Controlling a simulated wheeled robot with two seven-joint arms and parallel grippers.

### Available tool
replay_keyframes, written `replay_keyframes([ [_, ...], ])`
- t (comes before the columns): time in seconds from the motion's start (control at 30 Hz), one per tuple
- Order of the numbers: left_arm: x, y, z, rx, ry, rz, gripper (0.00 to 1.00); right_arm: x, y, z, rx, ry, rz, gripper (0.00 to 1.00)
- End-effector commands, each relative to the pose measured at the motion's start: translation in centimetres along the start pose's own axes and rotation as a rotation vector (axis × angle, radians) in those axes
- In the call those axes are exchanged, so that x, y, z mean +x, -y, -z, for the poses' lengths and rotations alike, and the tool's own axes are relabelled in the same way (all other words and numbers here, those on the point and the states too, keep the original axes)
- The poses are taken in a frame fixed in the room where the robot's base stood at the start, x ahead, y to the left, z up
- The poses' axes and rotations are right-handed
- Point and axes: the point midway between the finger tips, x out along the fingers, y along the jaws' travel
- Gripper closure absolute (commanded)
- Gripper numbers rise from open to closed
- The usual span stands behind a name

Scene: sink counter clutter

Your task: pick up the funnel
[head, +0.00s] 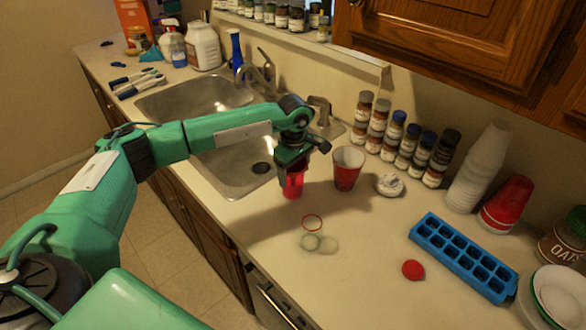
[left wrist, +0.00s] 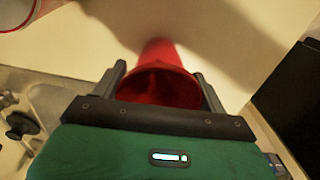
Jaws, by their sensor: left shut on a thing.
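The red funnel (head: 293,183) is in my left gripper (head: 291,163), above the counter just right of the sink. In the left wrist view the funnel (left wrist: 160,68) shows its dark, wide red mouth between the two fingers (left wrist: 165,82), with the body tapering away from the camera. The left gripper is shut on it. The gripper hides its upper part in the head view. I cannot tell whether its lower end touches the counter. My right gripper is not in view.
A white lump (head: 389,185), spice jars (head: 397,140), cup stacks (head: 480,165) and a blue ice tray (head: 463,256) lie farther right. A red-rimmed clear thing (head: 312,222) and red disc (head: 413,270) are in front. The sink (head: 235,165) is left.

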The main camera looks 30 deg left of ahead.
Motion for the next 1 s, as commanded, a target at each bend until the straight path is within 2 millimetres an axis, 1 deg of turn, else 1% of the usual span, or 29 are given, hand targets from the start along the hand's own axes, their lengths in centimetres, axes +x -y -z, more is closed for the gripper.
replay_keyframes([
  [0.17, -0.4, -0.1, 0.0, 0.0, 0.0, -0.001, 0.37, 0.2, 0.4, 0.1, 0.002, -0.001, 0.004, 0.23],
  [0.27, -1.2, -0.1, 0.0, -0.001, 0.001, -0.003, 0.37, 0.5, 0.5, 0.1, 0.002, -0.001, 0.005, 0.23],
  [0.37, -2.5, -0.1, 0.0, 0.0, 0.0, -0.005, 0.37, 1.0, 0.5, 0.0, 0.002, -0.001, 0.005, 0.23],
  [0.47, -4.4, -0.2, 0.0, 0.001, 0.0, -0.006, 0.37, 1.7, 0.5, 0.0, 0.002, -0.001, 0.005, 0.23],
  [0.57, -6.9, -0.2, 0.0, 0.001, -0.001, -0.007, 0.37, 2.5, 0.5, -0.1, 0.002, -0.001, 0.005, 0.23],
  [0.8, -13.4, -0.2, 0.0, 0.0, 0.0, -0.006, 0.37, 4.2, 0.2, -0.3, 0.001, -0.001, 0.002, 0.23],
  [0.9, -15.7, -0.2, 0.0, 0.0, 0.0, -0.005, 0.37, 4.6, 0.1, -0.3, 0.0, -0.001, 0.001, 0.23],
  [1.0, -17.5, -0.2, 0.0, 0.0, -0.001, -0.003, 0.37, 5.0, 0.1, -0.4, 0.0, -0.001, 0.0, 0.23],
])
